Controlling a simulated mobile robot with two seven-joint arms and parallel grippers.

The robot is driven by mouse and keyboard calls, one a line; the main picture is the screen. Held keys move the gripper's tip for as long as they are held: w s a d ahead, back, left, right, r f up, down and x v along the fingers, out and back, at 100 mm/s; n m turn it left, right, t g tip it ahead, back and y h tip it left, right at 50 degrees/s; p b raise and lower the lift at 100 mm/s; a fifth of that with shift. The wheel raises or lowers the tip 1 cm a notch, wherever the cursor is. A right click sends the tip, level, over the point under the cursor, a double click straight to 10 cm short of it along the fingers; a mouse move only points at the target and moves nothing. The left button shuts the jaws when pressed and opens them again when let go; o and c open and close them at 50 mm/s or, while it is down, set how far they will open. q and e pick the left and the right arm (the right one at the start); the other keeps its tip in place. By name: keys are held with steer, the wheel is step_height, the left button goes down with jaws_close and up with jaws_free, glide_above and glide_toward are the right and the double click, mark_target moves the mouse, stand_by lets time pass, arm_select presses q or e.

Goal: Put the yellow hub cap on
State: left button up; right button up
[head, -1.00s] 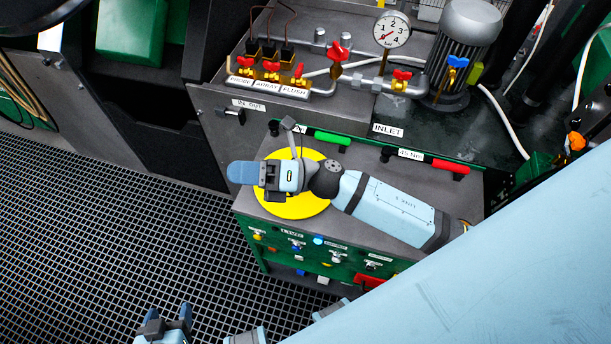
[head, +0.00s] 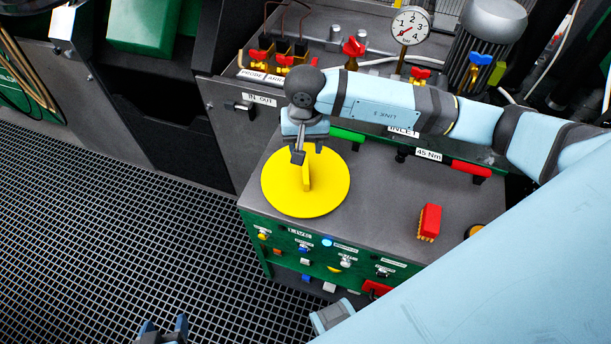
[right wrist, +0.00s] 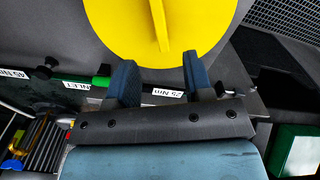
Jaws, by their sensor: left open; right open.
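The yellow hub cap (head: 330,196) lies flat on the grey top of the green cabinet, with its upright yellow grip bar (head: 307,172) facing up. In the right wrist view the cap (right wrist: 205,25) is ahead of the fingers, its bar lined up between them. My right gripper (head: 304,142) is at the cap's far edge. Its two fingers are apart with nothing between them; in the wrist view (right wrist: 157,78) the fingertips reach about the cap's rim, and I cannot tell contact. My left gripper (head: 164,328) is at the bottom edge, open and empty, away from the cap. No wheel is recognisable.
A red brush-like block (head: 429,222) stands on the cabinet top (head: 385,205), right of the cap. Green and red-handled tools (head: 472,168) lie along its back edge. Behind are valves and a gauge (head: 411,26). Grating floor (head: 120,230) is open at left.

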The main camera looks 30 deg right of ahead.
mark_target(306, 169)
step_height(306, 169, down, 10)
steer(key=shift+r+p, duration=0.1)
steer(key=shift+p, duration=0.45)
steer(key=shift+f, duration=0.25)
steer(key=shift+f+b, duration=0.25)
steer(key=shift+b, duration=0.2)
stand_by(0.3)
jaws_close()
